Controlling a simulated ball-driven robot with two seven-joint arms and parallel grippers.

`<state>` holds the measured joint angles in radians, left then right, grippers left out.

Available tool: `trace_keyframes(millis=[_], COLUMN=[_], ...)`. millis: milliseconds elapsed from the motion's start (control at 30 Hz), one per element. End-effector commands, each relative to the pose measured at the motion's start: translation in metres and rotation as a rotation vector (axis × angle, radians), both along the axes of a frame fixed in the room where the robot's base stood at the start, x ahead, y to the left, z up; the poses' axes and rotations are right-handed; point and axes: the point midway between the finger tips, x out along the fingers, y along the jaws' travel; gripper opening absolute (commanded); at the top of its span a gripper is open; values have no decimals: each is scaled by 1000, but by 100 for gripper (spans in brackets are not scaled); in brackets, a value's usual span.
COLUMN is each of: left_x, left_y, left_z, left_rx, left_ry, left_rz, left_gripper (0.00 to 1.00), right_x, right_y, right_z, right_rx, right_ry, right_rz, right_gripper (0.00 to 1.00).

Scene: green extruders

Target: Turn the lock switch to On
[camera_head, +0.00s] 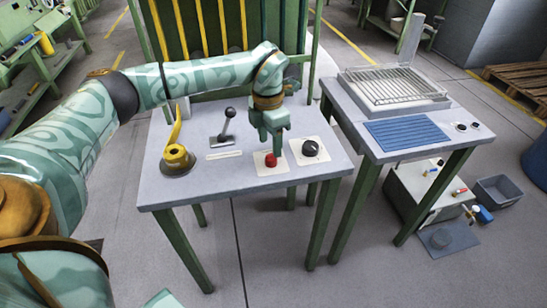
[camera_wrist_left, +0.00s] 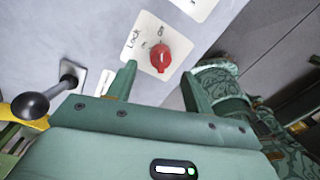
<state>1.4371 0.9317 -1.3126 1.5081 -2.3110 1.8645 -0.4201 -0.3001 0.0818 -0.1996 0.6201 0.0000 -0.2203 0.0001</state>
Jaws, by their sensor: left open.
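The lock switch is a red knob (camera_head: 271,160) on a white plate (camera_head: 262,168) on the grey table. In the left wrist view the red knob (camera_wrist_left: 158,57) sits on its plate (camera_wrist_left: 143,28), which carries the word LOCK and a short label like ON. I cannot tell which mark the knob points at. My left gripper (camera_head: 273,143) is right above the switch, pointing down. In the left wrist view the gripper (camera_wrist_left: 158,73) is open, its fingers spread on either side of the knob's near side, with nothing between them gripped. My right gripper is not in view.
A black knob (camera_head: 310,148) on a white plate is close right of the switch. A second table with a blue ribbed mat (camera_head: 405,134) and a wire rack (camera_head: 395,86) is to the right.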

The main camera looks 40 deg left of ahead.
Motion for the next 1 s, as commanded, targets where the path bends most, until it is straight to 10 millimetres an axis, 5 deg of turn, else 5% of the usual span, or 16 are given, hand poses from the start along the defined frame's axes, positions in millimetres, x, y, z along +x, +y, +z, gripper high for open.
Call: trace_keyframes(millis=[33,200,600,800,1000], left_x=[0,0,-1,-1,-1], left_y=[0,-2,-2,-2,-2], left_z=[-17,-39,-46,-46,-46], left_rx=[0,-1,-1,-1,-1], left_ry=[5,1,-2,-2,-2], left_rz=[-1,0,0,0,6], left_gripper=[52,52,52,7,7], right_x=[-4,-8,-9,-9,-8], right_y=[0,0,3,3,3], right_z=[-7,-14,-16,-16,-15], right_rx=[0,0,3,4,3], right_ry=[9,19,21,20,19], right_rz=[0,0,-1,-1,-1], right_gripper=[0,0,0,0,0])
